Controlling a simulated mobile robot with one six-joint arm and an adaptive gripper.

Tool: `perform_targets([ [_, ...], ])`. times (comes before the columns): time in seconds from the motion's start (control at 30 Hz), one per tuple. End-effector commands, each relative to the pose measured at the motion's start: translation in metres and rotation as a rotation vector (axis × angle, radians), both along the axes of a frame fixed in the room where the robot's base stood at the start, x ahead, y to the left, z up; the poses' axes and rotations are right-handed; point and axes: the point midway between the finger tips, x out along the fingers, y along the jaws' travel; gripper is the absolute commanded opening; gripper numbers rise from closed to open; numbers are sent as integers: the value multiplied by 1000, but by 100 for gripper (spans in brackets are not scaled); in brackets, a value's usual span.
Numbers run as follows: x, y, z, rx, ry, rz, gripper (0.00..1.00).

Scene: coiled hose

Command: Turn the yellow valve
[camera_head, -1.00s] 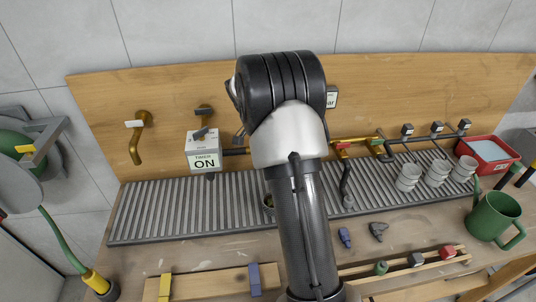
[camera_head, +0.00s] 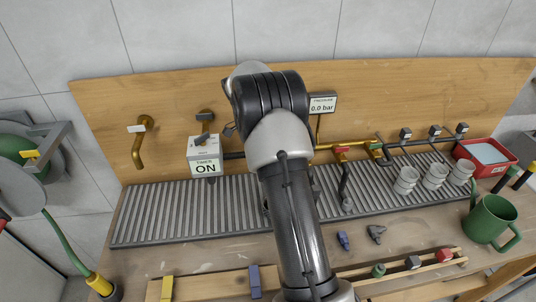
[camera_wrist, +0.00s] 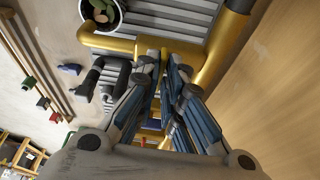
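No yellow valve handle shows clearly in the head view. My arm covers the middle of the pipework there and hides my gripper. In the wrist view, my gripper's (camera_wrist: 163,70) two blue-grey fingers converge close together beside a brass pipe (camera_wrist: 112,42). A narrow yellow strip (camera_wrist: 163,86) shows between the fingers. I cannot tell whether it is the valve's handle or pipe, or whether the fingers touch it. In the head view, the yellow pipe (camera_head: 325,147) runs right from behind my arm to a red-handled valve (camera_head: 342,151) and a green-handled valve (camera_head: 376,148).
A timer box (camera_head: 205,153) reading ON and a pressure display (camera_head: 322,104) reading 0.0 bar are on the wooden board (camera_head: 165,95). A grey grate (camera_head: 160,215) lies below. White cups (camera_head: 434,177), a red bin (camera_head: 485,155) and a green can (camera_head: 492,219) stand right.

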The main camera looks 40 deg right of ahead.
Motion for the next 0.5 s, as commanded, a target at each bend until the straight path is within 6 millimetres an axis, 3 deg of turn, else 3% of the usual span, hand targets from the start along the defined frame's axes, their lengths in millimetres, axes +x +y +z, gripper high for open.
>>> perform_targets([
  [0.13, 0, 0, 0, 0, -1, 1, 19],
  [0.5, 0, 0, 2, 0, 1, 3, 19],
])
